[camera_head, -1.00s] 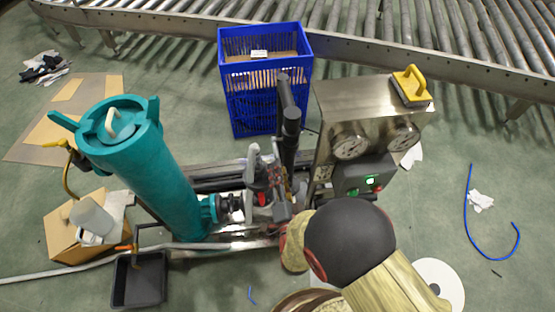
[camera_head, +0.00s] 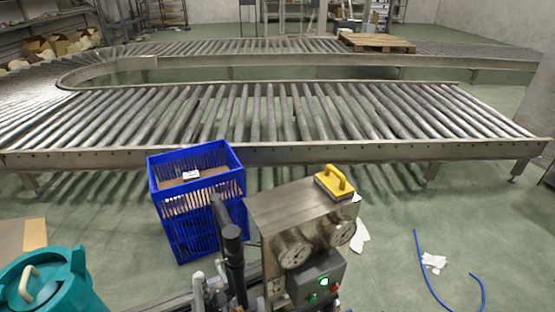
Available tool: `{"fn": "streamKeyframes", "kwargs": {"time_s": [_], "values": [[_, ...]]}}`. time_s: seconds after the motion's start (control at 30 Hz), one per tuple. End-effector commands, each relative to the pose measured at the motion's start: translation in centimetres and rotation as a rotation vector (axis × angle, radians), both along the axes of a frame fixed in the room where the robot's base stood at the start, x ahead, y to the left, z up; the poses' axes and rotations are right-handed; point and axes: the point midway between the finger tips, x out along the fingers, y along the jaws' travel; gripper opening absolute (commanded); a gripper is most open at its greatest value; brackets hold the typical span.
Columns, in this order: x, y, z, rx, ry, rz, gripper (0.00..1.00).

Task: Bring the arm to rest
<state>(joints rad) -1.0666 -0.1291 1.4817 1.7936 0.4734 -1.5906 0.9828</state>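My arm and my gripper do not show in the head view at this moment, so I cannot see whether the gripper is open or shut. The steel control cabinet (camera_head: 268,212) stands at the lower middle, with two round gauges and a green-lit switch box (camera_head: 318,282) on its front. A yellow-handled tool (camera_head: 335,182) lies on the cabinet's top. The teal filter housing (camera_head: 62,290) is cut off at the lower left, with a pale handle on its lid.
A blue plastic crate (camera_head: 205,228) stands left of the cabinet, holding cardboard and a white label. A roller conveyor (camera_head: 280,153) crosses behind, with a wooden pallet (camera_head: 377,42) at the far back. A blue hose (camera_head: 424,268) and white scraps (camera_head: 434,262) lie on the green floor at right.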

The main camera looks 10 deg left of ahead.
Motion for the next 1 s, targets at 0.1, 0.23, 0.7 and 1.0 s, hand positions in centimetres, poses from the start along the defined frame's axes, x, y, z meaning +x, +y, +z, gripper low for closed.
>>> {"fn": "streamKeyframes", "kwargs": {"time_s": [0.1,0.23,0.7,1.0], "values": [[0.0,0.0,-0.7,-0.052,-0.002,0.000,0.31],[-0.6,-0.1,-5.3,-0.228,0.085,0.025,0.31],[-8.6,-2.6,-13.1,-0.968,0.491,0.400,0.31],[-8.9,-9.0,-1.5,-1.211,0.642,0.603,0.31]]}}
